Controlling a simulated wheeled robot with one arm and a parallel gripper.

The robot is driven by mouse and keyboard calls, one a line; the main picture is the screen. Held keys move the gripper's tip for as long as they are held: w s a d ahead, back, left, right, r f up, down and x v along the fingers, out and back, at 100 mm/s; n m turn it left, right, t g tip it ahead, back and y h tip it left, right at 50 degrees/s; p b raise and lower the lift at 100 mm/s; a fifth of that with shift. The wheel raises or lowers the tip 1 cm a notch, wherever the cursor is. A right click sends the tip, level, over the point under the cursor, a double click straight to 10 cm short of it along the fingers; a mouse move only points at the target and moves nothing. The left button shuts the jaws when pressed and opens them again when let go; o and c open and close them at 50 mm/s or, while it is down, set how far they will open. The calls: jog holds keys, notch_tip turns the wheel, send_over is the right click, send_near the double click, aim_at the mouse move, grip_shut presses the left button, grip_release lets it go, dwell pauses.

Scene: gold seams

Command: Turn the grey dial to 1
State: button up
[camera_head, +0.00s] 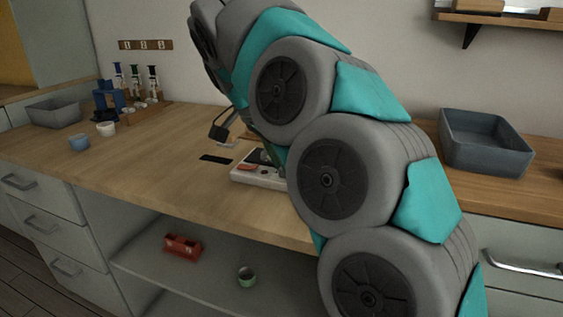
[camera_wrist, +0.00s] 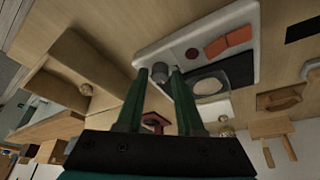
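In the wrist view, a white panel box (camera_wrist: 150,52) lies on the wooden worktop. In the head view, the panel (camera_head: 246,180) is partly hidden behind my arm, and the dial is hidden.
A grey bin (camera_head: 486,142) stands on the worktop at right. A black strip (camera_head: 216,159) lies left of the panel.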

grip_shut()
jog(key=shift+d+f+n+b, duration=0.15)
jog(key=shift+n+b, duration=0.15)
jog(key=shift+b, duration=1.05)
jog(key=shift+n+t+b, duration=0.4)
jog(key=shift+n+b, duration=0.3)
jog(key=shift+b, duration=0.05)
jog(key=shift+s+n+y+b, duration=0.1)
jog(key=shift+n+y+b, duration=0.3)
jog(key=shift+n, duration=0.6)
jog(key=n, duration=0.1)
jog(key=n+t+y, duration=0.1)
jog(key=shift+r+n+p, duration=0.25)
jog(key=shift+n+p, duration=0.05)
jog(key=shift+n, duration=0.1)
jog(key=n+y, duration=0.1)
jog(key=n, duration=0.1)
jog(key=n+p, duration=0.1)
jog(key=n, duration=0.1)
jog(key=shift+d+n+y, duration=0.15)
jog(key=shift+n+y, duration=0.25)
jog(key=shift+f, duration=0.1)
